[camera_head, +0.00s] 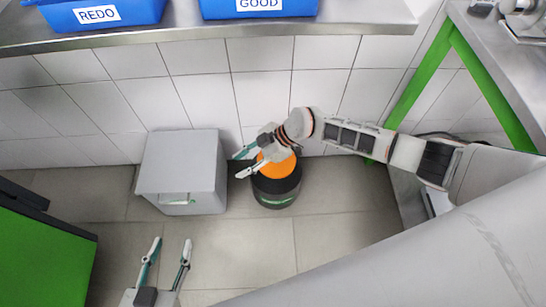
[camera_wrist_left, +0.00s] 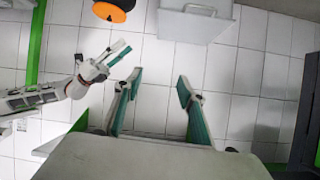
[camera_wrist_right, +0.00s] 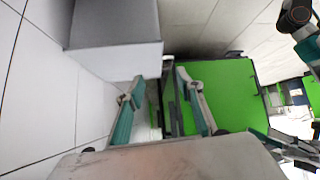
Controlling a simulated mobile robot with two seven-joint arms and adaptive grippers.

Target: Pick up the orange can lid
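The orange can lid (camera_head: 274,161) sits on top of a black can (camera_head: 276,193) on the floor near the tiled wall. In the left wrist view, the orange lid (camera_wrist_left: 108,13) shows at the top edge. My right gripper (camera_head: 241,164) is open and empty. It covers part of the lid in the head view, but in the left wrist view it (camera_wrist_left: 123,50) is apart from it. The lid is not seen in the right wrist view. My left gripper (camera_head: 172,246) is open and empty, below and left of the can in the head view.
A grey box (camera_head: 180,168) with a handle stands left of the can. A steel shelf (camera_head: 185,28) with blue REDO (camera_head: 95,13) and GOOD (camera_head: 258,7) bins runs above. A green cabinet (camera_head: 40,262) is at the left, a green-framed table (camera_head: 495,90) at the right.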

